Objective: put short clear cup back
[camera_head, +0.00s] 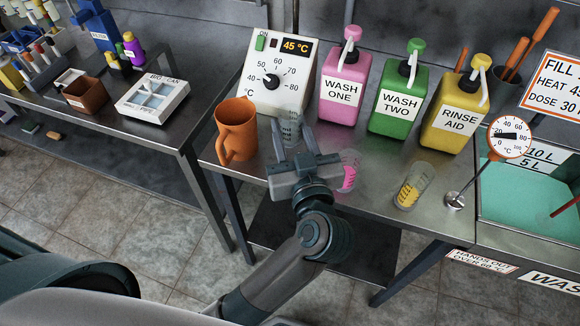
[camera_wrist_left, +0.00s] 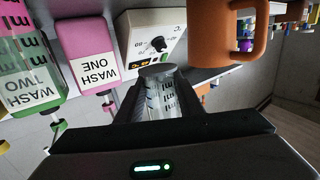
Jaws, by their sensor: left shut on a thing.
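A clear measuring cup (camera_head: 290,127) with dark markings is between the fingers of my left gripper (camera_head: 292,138), in front of the white control box. In the left wrist view the empty-looking clear cup (camera_wrist_left: 160,92) sits between the two dark fingers of the left gripper (camera_wrist_left: 162,103), which is shut on it. The cup looks about upright. The gripper hides its lower part, so I cannot tell whether it touches the steel table (camera_head: 325,200). My right gripper is not in view.
An orange jug (camera_head: 236,130) stands close left of the cup. A cup with pink liquid (camera_head: 349,172) is close right, and one with yellow liquid (camera_head: 411,188) further right. Behind are the control box (camera_head: 277,75) and pink (camera_head: 344,85), green (camera_head: 397,99) and yellow (camera_head: 455,115) pump bottles.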

